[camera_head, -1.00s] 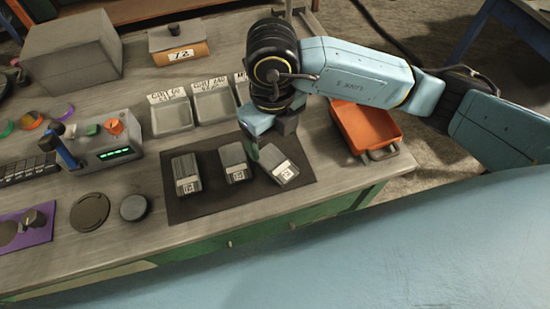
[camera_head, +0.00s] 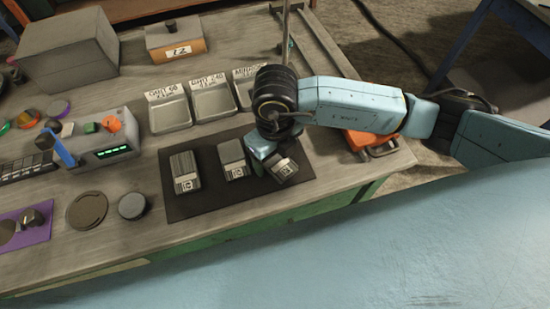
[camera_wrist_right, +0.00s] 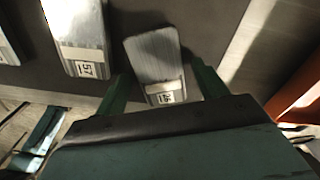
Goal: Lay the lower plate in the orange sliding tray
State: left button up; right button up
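Three grey metal plates with number labels lie on a dark mat (camera_head: 210,203): a left plate (camera_head: 185,172), a middle plate (camera_head: 232,158) and a tilted right plate (camera_head: 286,168). In the right wrist view the middle plate (camera_wrist_right: 77,38) seems to read 57; the right plate's (camera_wrist_right: 155,58) label is hard to read. My right gripper (camera_head: 270,166) is over the right plate. In the wrist view its open fingers (camera_wrist_right: 160,86) stand either side of that plate, with gaps. The orange tray (camera_head: 372,142) is partly hidden behind my arm; an orange edge (camera_wrist_right: 302,88) shows in the wrist view.
Labelled grey trays (camera_head: 212,102) stand behind the mat. A device with a green display (camera_head: 100,146) and round discs (camera_head: 88,210) are to the left. A thin upright rod (camera_head: 286,35) stands behind my right wrist. Bare bench lies between mat and orange tray.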

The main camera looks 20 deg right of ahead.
grip_shut()
